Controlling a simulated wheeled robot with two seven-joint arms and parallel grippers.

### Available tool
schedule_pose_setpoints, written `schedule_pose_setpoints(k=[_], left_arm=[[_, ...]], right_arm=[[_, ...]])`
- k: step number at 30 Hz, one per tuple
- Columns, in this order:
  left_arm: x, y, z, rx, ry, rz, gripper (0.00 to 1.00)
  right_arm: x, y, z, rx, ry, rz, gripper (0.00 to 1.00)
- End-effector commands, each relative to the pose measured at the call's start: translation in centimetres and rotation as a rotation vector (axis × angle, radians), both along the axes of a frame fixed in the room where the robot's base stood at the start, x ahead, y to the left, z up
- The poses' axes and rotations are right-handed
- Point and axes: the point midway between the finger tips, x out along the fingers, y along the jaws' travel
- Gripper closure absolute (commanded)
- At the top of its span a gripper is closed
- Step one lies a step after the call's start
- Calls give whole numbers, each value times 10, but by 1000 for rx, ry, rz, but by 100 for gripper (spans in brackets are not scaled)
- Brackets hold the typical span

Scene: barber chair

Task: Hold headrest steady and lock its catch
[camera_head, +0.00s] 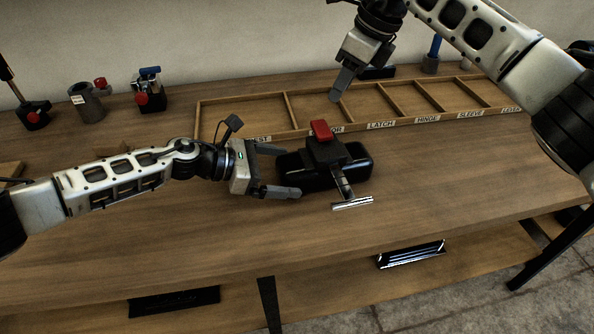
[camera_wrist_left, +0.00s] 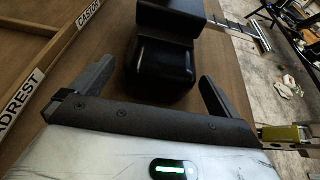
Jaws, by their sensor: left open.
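The headrest (camera_head: 294,172) is a black padded block lying on the bench, with a dark bracket over its middle and a metal bar sticking out toward the front. A red catch lever (camera_head: 321,130) sits on top of the bracket, tilted up at the back. My left gripper (camera_head: 287,171) is open at the headrest's left end. In the left wrist view, the pad's end (camera_wrist_left: 161,75) lies between and just beyond the spread fingers; contact is unclear. My right gripper (camera_head: 340,92) hangs above and behind the catch, apart from it. Its fingers overlap, so its opening is unclear.
A shallow wooden tray (camera_head: 198,118) with labelled compartments runs behind the headrest. A grey cylinder (camera_head: 87,104) and small red-knobbed fixtures (camera_head: 150,92) stand at the back left. The bench front (camera_head: 330,240) is clear, with a lower shelf below.

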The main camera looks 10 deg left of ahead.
Motion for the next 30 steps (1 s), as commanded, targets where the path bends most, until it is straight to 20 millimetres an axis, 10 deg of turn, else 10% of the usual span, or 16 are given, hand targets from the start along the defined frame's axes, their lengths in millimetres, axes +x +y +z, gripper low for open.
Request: schedule_pose_setpoints(k=[19,27,30], left_arm=[[13,-35,-15,0,0,1,0],[13,-35,-15,0,0,1,70],[13,-35,-15,0,0,1,70]], right_arm=[[0,0,0,0,0,0,64],[0,0,0,0,0,0,64],[0,0,0,0,0,0,64]])
